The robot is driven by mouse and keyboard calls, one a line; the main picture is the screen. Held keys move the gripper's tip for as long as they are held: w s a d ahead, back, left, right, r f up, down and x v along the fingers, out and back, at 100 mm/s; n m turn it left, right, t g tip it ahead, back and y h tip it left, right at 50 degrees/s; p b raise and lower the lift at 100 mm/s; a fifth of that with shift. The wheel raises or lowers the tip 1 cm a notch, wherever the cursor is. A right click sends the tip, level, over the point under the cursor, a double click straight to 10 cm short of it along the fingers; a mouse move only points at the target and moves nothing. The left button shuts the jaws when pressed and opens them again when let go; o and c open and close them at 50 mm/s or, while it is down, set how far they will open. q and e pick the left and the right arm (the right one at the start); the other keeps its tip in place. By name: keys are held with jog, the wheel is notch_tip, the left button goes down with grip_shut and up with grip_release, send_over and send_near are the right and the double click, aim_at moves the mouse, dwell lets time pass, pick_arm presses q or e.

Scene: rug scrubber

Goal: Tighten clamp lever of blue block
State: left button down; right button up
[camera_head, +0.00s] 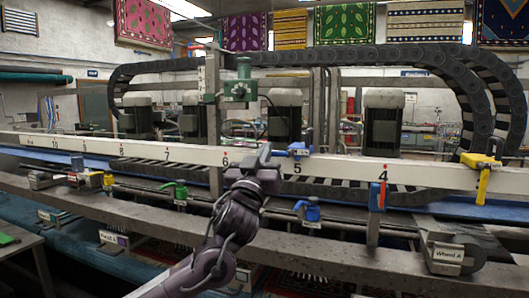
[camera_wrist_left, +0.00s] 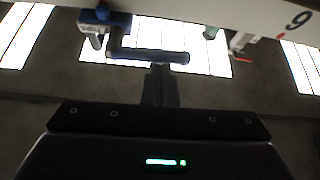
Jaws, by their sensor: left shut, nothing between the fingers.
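A blue block (camera_head: 299,149) sits on the white numbered rail near the 5 in the head view. My left gripper (camera_head: 264,156) is just left of it, against the front of the rail in the picture. In the left wrist view a blue block (camera_wrist_left: 103,16) hangs at the rail's edge, with a dark blue lever (camera_wrist_left: 150,55) reaching to the right. My left gripper's fingers (camera_wrist_left: 161,72) are shut with nothing between them. Their tips are close to the lever; I cannot tell if they touch it. My right gripper is not in view.
The white rail (camera_head: 130,150) runs across the head view. Another blue clamp (camera_head: 308,211), a green clamp (camera_head: 176,190) and a yellow clamp (camera_head: 485,178) are along the rails. A green device (camera_head: 239,88) stands above the rail. A grey lower beam (camera_head: 330,248) crosses in front.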

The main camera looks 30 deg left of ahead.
pick_arm(q)
jog(key=shift+f+n+y+b, duration=0.2)
jog(key=shift+n+y+b, duration=0.25)
jog(key=shift+n, duration=0.35)
